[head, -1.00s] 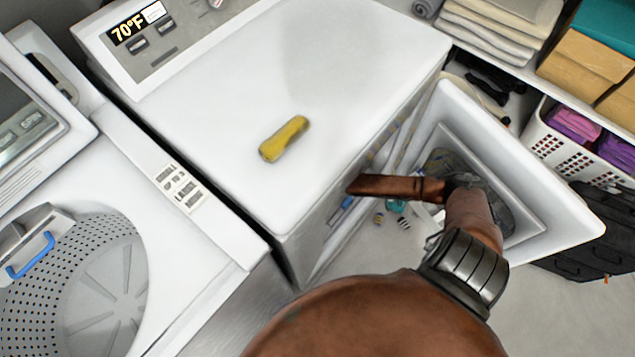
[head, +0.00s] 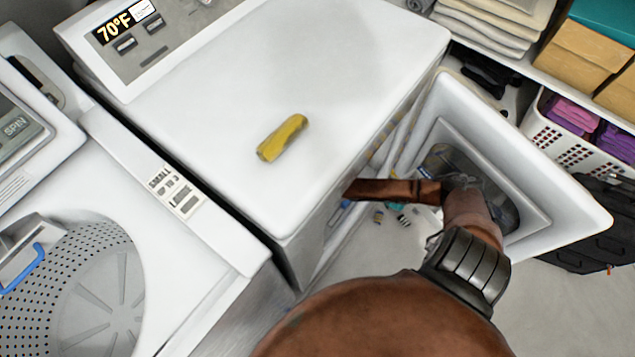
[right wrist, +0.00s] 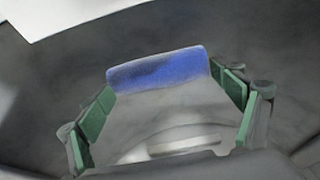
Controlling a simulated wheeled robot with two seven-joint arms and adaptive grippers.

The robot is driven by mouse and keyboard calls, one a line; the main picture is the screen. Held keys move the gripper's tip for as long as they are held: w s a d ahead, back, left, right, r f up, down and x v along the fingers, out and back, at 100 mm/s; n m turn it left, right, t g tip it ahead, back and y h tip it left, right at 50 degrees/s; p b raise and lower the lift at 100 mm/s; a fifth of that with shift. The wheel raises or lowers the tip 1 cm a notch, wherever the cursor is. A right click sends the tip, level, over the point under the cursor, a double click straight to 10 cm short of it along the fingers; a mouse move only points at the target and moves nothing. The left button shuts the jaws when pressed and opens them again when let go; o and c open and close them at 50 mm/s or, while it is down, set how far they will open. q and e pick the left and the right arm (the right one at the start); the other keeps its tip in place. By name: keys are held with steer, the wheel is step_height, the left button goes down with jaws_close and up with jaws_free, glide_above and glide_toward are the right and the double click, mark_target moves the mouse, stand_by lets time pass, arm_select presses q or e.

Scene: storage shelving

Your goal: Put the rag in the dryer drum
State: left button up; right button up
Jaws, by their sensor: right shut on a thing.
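A blue rag (right wrist: 160,68), rolled or folded, is between the green-padded fingers of my right gripper (right wrist: 168,88) in the right wrist view. The gripper is shut on it. Dull grey curved surfaces around it look like the dryer drum (right wrist: 55,65). In the head view, my right arm reaches past the open door of the white dryer (head: 215,140) into its front. The gripper and the drum opening are hidden there behind the dryer's edge. My left gripper does not show.
The open dryer door (head: 560,205) stands right of my arm. A yellow rolled thing (head: 283,138) lies on the dryer top. A washer with an open tub (head: 85,285) is at left. A white basket (head: 570,135) and a black bag (head: 595,225) are at right.

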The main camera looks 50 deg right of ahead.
steer(key=shift+f, duration=0.25)
steer(key=o, duration=1)
steer(key=shift+o, duration=0.2)
steer(key=shift+r, duration=0.6)
steer(key=p+v, duration=0.3)
steer(key=v, duration=0.2)
steer(key=shift+r, duration=0.35)
arm_select(q)
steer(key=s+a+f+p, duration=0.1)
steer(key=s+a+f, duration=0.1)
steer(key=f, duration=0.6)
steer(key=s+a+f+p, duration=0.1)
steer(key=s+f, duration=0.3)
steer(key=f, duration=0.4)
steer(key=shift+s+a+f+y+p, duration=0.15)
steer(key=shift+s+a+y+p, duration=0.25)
steer(key=shift+p, duration=0.15)
arm_select(e)
steer(key=v, duration=0.6)
steer(key=shift+s, duration=0.25)
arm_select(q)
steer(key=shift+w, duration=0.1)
arm_select(e)
steer(key=shift+r, duration=0.1)
